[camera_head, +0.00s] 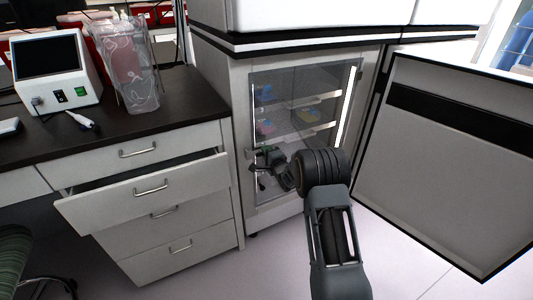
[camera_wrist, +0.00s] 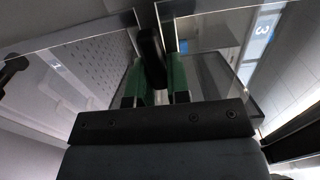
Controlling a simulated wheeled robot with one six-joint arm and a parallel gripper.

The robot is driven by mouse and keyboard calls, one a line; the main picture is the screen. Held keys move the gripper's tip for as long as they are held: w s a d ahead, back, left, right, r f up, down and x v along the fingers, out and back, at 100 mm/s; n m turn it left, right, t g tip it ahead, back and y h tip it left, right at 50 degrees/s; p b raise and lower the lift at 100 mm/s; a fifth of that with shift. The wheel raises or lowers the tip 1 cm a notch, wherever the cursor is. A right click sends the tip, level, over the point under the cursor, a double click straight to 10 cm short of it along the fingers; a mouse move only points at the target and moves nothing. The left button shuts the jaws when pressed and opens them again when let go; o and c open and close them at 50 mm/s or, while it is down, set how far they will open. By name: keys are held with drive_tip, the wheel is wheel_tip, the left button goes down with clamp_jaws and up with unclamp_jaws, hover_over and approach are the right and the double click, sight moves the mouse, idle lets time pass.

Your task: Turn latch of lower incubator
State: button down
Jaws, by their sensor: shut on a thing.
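The lower incubator (camera_head: 238,95) stands in the middle of the head view. Its clear inner door (camera_head: 290,95) is in its frame, with shelves visible behind it. My gripper (camera_head: 266,164) reaches the left edge of this clear door at about mid-height. In the wrist view, the green fingers of my gripper (camera_wrist: 155,80) are on both sides of a black latch (camera_wrist: 151,45) and shut on it. The latch is mostly hidden by my gripper in the head view, so its exact angle there is hard to tell.
The incubator's outer door (camera_head: 440,170) is swung wide open on the right. On the left, a drawer (camera_head: 150,188) is pulled out of the cabinet under a dark counter (camera_head: 175,100). A screen device (camera_head: 52,70) and a clear bag (camera_head: 128,65) stand on the counter.

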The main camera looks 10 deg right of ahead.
drive_tip(key=c, duration=1.1)
unclamp_jaws()
drive_tip(key=shift+s, duration=0.1)
drive_tip(key=p+v, duration=0.1)
drive_tip(key=v, duration=1.2)
drive_tip(key=shift+s+d+p, duration=0.1)
drive_tip(key=shift+s+p, duration=0.15)
drive_tip(key=shift+p, duration=0.05)
